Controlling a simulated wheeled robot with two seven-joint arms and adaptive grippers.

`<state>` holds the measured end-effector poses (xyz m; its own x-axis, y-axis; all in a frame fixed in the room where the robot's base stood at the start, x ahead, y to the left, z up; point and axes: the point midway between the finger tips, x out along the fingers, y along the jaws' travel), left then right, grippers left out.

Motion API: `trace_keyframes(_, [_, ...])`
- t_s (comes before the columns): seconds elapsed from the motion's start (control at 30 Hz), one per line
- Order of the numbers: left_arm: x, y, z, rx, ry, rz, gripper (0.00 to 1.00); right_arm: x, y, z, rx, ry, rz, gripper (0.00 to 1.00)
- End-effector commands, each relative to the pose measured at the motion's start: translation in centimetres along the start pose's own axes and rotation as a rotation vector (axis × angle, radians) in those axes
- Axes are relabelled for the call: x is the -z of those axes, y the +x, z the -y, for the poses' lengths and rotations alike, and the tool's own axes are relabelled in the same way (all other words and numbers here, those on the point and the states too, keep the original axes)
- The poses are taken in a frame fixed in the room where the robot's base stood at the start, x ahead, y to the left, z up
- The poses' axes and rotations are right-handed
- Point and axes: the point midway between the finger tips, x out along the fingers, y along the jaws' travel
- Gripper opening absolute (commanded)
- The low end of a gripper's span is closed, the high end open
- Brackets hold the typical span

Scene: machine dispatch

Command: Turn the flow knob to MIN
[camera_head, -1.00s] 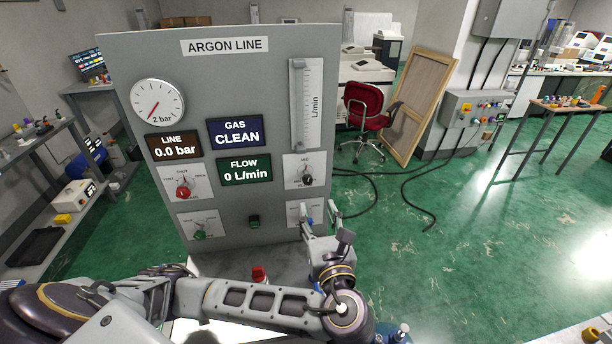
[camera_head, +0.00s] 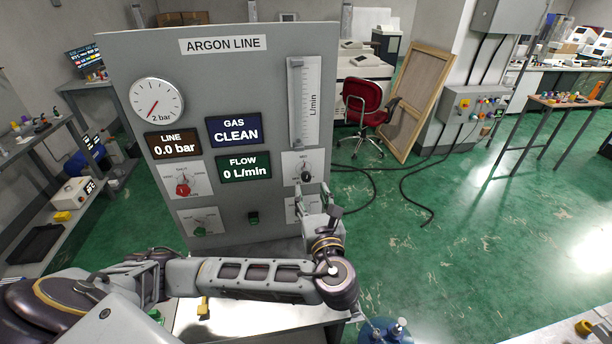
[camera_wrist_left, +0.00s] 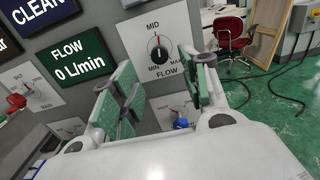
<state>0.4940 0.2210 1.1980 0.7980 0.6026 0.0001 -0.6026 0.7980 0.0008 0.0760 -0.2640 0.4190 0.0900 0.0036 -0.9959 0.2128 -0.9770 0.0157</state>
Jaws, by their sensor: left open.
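The flow knob (camera_head: 306,174) is a black round knob on a white plate, low on the right side of the grey ARGON LINE panel (camera_head: 225,75). In the left wrist view the flow knob (camera_wrist_left: 159,53) has MID above it, MIN at lower left and MAX at lower right. A mark at its top lies towards MID. My left gripper (camera_head: 311,189) is open and empty, just below and in front of the knob. In the left wrist view its green-padded fingers (camera_wrist_left: 163,80) stand apart either side of the knob's plate, not closed on it. My right gripper is not in view.
A blue knob (camera_wrist_left: 180,123) sits below the flow knob. A red knob (camera_head: 183,188) and a green knob (camera_head: 200,230) are at the panel's left. The FLOW display (camera_head: 243,168) reads 0 L/min. The floor right of the panel is open, with black cables.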

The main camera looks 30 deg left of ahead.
Motion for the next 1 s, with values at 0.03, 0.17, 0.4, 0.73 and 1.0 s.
trace_keyframes(0.03, [-0.2, 0.8, -0.1, -0.003, 0.002, 0.002, 0.45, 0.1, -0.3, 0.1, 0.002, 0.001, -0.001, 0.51])
trace_keyframes(0.17, [-0.2, 2.5, -0.1, -0.002, 0.002, 0.002, 0.45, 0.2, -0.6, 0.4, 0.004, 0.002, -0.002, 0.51])
trace_keyframes(0.4, [-0.2, 5.6, -0.1, -0.002, 0.001, 0.001, 0.45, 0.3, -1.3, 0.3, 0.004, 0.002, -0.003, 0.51])
trace_keyframes(0.73, [-0.1, 8.2, 0.0, -0.001, 0.000, 0.001, 0.45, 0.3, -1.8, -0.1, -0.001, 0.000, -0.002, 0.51])
trace_keyframes(1.0, [0.0, 8.5, 0.0, 0.000, -0.001, 0.000, 0.45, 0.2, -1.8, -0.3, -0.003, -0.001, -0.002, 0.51])
